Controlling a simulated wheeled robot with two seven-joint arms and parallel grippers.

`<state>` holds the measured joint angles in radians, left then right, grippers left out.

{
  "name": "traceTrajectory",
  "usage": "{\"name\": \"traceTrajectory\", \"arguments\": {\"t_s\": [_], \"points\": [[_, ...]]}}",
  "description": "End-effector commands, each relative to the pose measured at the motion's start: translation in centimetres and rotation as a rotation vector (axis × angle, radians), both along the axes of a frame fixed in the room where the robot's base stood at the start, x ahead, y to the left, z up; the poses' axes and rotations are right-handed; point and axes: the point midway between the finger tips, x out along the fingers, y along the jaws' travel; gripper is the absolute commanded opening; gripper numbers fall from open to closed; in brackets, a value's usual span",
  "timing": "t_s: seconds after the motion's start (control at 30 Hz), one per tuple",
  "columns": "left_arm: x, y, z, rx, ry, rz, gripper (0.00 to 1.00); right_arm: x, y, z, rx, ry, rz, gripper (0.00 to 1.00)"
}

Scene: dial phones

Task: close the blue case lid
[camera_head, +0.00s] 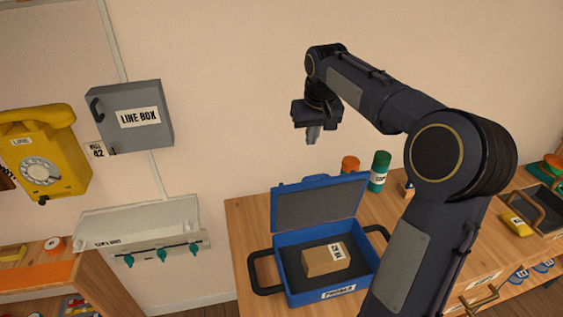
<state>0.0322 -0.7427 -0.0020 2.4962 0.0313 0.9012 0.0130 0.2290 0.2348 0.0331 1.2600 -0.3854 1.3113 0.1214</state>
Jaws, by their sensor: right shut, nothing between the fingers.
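The blue case (337,294) stands on the wooden table with its lid (320,207) raised at the back, leaning slightly away. A small brown box (325,259) with a white label lies inside on the dark lining. Black handles stick out at the case's left and right sides. My right gripper (313,136) is shut and empty, pointing down in the air above the lid and apart from it. My right forearm covers the table to the right of the case. My left gripper is not in view.
An orange-topped container (350,165) and a green bottle (379,171) stand behind the case at right. A dark tray (545,203) and a yellow item (517,223) are farther right. A grey line box (130,117) and yellow dial phone (45,155) hang on the wall at left.

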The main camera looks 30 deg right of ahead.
Motion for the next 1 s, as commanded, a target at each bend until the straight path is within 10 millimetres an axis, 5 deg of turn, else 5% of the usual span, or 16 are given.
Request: {"name": "traceTrajectory", "arguments": {"t_s": [0.53, 0.73, 1.0], "points": [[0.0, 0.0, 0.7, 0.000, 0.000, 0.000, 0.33, 2.4, -0.8, -9.8, 0.002, 0.006, 0.002, 0.00], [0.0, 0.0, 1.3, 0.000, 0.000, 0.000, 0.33, -0.5, 0.2, -9.0, 0.001, -0.001, 0.001, 0.00], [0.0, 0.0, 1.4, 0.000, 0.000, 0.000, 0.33, -1.4, 0.5, -9.0, 0.001, -0.001, 0.001, 0.00]]}}
